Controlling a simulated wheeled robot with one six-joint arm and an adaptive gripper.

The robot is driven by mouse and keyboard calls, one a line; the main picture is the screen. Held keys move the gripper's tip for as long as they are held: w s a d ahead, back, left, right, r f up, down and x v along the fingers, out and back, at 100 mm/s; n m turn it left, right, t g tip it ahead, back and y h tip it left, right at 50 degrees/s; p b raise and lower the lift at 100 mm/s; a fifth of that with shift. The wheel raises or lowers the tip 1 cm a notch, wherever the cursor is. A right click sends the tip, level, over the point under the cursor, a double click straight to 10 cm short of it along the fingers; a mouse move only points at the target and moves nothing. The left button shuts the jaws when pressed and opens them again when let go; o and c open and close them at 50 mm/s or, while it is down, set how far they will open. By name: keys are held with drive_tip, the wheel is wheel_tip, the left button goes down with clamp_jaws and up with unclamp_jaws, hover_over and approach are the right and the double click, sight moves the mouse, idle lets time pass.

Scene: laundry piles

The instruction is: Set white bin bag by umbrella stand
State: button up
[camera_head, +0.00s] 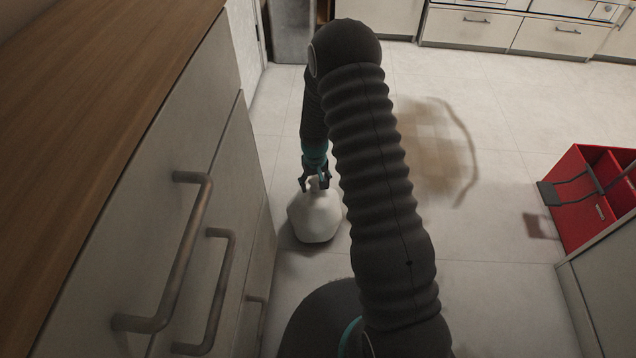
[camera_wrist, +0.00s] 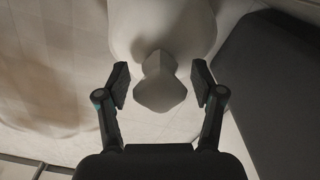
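The white bin bag (camera_head: 314,215) sits upright on the tiled floor, beside the drawer fronts. In the wrist view the bag (camera_wrist: 165,30) shows from above, with its narrow tied top between my fingers. My gripper (camera_head: 315,183) points down over the bag's top. In the wrist view my gripper (camera_wrist: 161,84) is open, with a visible gap between each finger and the tied top. I cannot make out an umbrella stand for certain in either view.
Drawers with bar handles (camera_head: 190,250) under a wooden top (camera_head: 100,110) line the left side. A red compartmented container (camera_head: 580,225) stands at the right by a grey cabinet (camera_head: 605,290). White drawer units (camera_head: 510,35) stand at the back. The middle floor is mostly clear.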

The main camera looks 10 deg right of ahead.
drive_tip(key=shift+r, duration=0.1)
drive_tip(key=s+r+t, duration=0.1)
drive_tip(key=s+r, duration=0.3)
drive_tip(key=r, duration=0.8)
drive_tip(key=s+r+t, duration=0.1)
drive_tip(key=s+r, duration=0.2)
drive_tip(key=r, duration=0.8)
drive_tip(key=s+r+t, duration=0.1)
drive_tip(key=s+r, duration=0.3)
drive_tip(key=r, duration=0.8)
drive_tip(key=s+r+t, duration=0.1)
drive_tip(key=s+r, duration=0.1)
drive_tip(key=s, duration=0.4)
drive_tip(key=s+r, duration=0.3)
drive_tip(key=s, duration=0.4)
drive_tip(key=s+d+r+m+t, duration=0.1)
drive_tip(key=s+r, duration=0.2)
drive_tip(key=s, duration=0.3)
drive_tip(key=shift+s+r+t, duration=0.25)
drive_tip(key=shift+t, duration=0.05)
